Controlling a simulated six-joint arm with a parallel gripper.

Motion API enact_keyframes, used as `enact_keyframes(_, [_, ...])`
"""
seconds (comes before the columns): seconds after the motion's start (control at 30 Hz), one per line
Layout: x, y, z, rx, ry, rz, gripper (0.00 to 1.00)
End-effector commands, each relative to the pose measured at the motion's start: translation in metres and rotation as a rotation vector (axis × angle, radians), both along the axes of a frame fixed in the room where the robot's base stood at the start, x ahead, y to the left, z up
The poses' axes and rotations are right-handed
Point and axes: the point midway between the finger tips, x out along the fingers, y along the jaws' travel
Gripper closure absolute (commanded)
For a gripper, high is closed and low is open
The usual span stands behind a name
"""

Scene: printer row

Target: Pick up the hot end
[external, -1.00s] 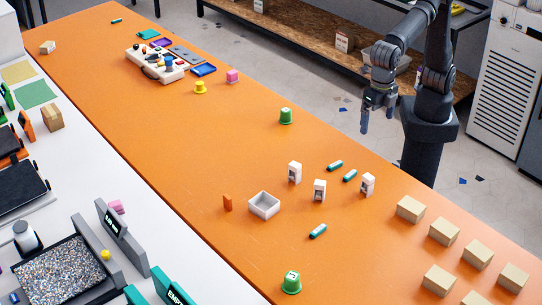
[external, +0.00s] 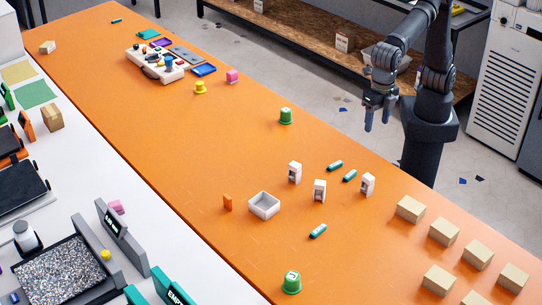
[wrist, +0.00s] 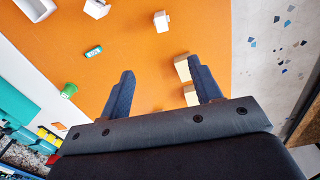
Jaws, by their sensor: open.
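My gripper (external: 377,124) is open and empty, up in the air beyond the right edge of the orange table. In the wrist view, its two fingers (wrist: 161,67) are spread with the table below. I cannot tell for certain which thing is the hot end. Three small white-and-grey upright blocks stand on the table: one on the left (external: 295,172), one in the middle (external: 319,190) and one on the right (external: 367,185). Two white blocks also show in the wrist view, one near the top centre (wrist: 161,21) and one at the top edge (wrist: 97,8).
Teal sticks (external: 318,231) lie around the blocks. A white open box (external: 264,206) and an orange piece (external: 227,202) stand left of them. Several tan boxes (external: 411,209) fill the near right. Green cups (external: 286,117) stand apart. The table's middle is mostly clear.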

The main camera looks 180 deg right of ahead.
Motion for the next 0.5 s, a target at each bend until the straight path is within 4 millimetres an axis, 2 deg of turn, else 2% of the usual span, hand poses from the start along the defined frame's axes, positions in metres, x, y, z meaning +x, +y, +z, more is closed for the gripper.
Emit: enact_keyframes(0.5, [-0.022, 0.02, -0.063, -0.109, -0.211, -0.899, 0.42])
